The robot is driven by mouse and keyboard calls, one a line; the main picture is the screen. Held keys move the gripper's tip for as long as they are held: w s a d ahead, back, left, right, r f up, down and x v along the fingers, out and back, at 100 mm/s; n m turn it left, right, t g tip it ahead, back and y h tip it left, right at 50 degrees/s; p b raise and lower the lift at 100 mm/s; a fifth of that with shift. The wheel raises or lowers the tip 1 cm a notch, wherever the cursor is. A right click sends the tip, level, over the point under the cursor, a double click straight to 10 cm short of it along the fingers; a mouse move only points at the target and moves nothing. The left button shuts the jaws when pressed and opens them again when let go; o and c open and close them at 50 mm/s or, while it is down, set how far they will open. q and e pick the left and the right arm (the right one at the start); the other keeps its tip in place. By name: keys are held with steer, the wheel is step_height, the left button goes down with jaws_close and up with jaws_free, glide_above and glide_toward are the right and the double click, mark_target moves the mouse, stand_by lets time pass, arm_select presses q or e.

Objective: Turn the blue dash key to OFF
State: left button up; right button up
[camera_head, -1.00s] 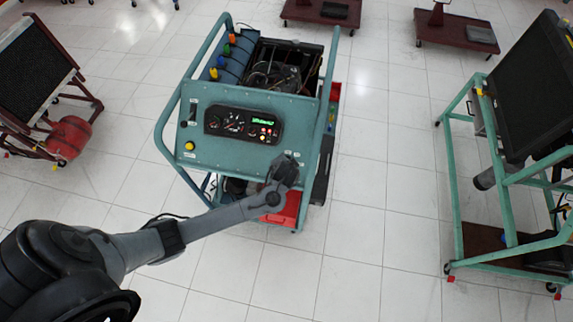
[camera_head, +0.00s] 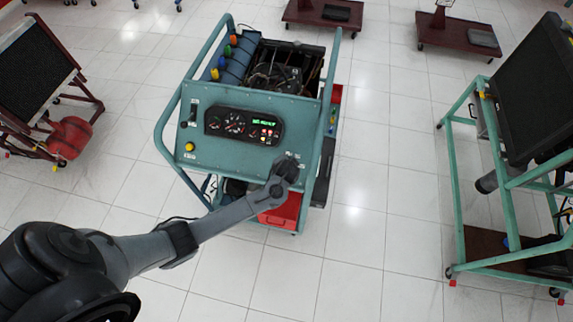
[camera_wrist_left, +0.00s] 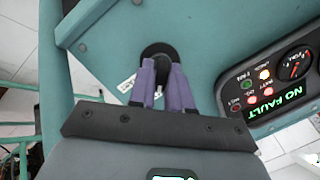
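The teal engine trainer panel (camera_head: 225,160) carries a black gauge cluster (camera_head: 245,126) with a lit green display. In the left wrist view the display reads "NO FAULT" (camera_wrist_left: 278,103), beside lit indicator lamps. My left gripper (camera_head: 286,165) is at the panel's lower right corner. In the left wrist view its two purple fingers (camera_wrist_left: 161,75) stand close together over a round black key switch (camera_wrist_left: 158,52). A narrow dark gap shows between them. The blue key itself is not distinguishable, and its angle cannot be told. My right gripper is out of view.
A white label (camera_wrist_left: 127,85) lies beside the switch, partly covered by a finger. A yellow button (camera_head: 189,146) and a toggle (camera_head: 193,115) are on the panel's left. Teal frame tubes (camera_head: 322,120) border the panel. Another teal stand (camera_head: 505,190) is at right. Open tiled floor lies between.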

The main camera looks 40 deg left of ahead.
arm_select(q)
jaws_close()
steer(key=shift+n, duration=0.3)
steer(key=shift+r+n+h+p, duration=0.15)
steer(key=shift+n+h+p, duration=0.15)
steer(key=shift+n+p, duration=0.8)
steer(key=n+p, duration=0.1)
steer(key=n, duration=0.2)
steer(key=shift+a, duration=0.1)
steer(key=shift+a+n+h, duration=0.1)
steer(key=shift+n+h, duration=0.3)
steer(key=shift+n, duration=1)
steer(key=shift+p, duration=0.3)
